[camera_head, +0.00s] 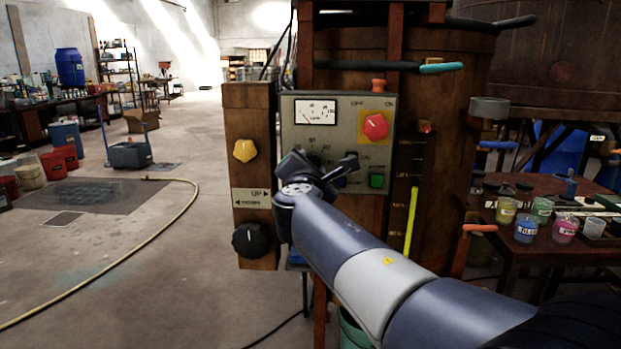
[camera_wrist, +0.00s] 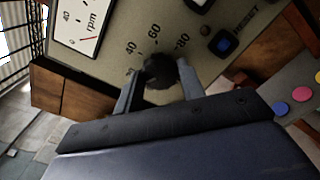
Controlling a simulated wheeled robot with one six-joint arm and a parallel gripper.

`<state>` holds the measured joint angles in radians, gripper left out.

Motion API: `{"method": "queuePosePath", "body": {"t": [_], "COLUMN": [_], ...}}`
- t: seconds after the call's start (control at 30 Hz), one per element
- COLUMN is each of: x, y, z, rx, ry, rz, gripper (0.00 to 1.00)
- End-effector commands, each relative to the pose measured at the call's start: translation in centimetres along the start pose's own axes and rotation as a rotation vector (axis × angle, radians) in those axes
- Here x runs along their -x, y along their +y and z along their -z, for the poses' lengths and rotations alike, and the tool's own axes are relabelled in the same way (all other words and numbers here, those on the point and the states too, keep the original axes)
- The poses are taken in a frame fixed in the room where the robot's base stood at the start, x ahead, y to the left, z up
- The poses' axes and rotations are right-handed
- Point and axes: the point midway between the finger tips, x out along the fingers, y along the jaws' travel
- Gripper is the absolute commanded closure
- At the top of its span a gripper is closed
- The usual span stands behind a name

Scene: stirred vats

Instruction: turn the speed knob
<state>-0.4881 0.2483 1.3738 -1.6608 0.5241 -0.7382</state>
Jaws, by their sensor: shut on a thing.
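The speed knob (camera_wrist: 161,70) is black and round, on a grey control panel (camera_wrist: 115,50) with printed numbers including 60 and 80 around it. In the wrist view my gripper (camera_wrist: 158,78) has a finger on each side of the knob and is shut on it. In the head view my gripper (camera_head: 320,168) is at the panel's lower left and hides the knob. An rpm meter (camera_head: 315,112) with a red needle is above; it also shows in the wrist view (camera_wrist: 80,25), the needle low on the scale.
A red OFF/ON switch (camera_head: 376,127) and a green button (camera_head: 377,181) are on the same panel. A yellow knob (camera_head: 244,151) and a black knob (camera_head: 252,240) are on the wooden post at left. A table with small jars (camera_head: 525,228) stands right. Floor at left is mostly open, crossed by a hose (camera_head: 150,235).

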Motion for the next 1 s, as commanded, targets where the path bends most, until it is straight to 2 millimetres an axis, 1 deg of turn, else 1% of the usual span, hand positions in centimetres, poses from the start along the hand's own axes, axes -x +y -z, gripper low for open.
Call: {"method": "queuePosePath", "body": {"t": [0.03, 0.3, 0.8, 0.83, 1.0], "x": [0.00, 0.00, 0.00, -0.01, -0.01], "y": [-0.22, -0.10, -0.05, -0.05, -0.04], "z": [0.26, 0.12, 0.05, 0.06, 0.04], "rx": [-0.025, -0.109, -0.127, -0.127, -0.127], "ry": [0.001, 0.001, 0.001, 0.001, 0.001], "rz": [0.000, 0.001, 0.002, 0.002, 0.001], "gripper": [0.85, 0.85, 0.85, 0.61, 0.47]}}
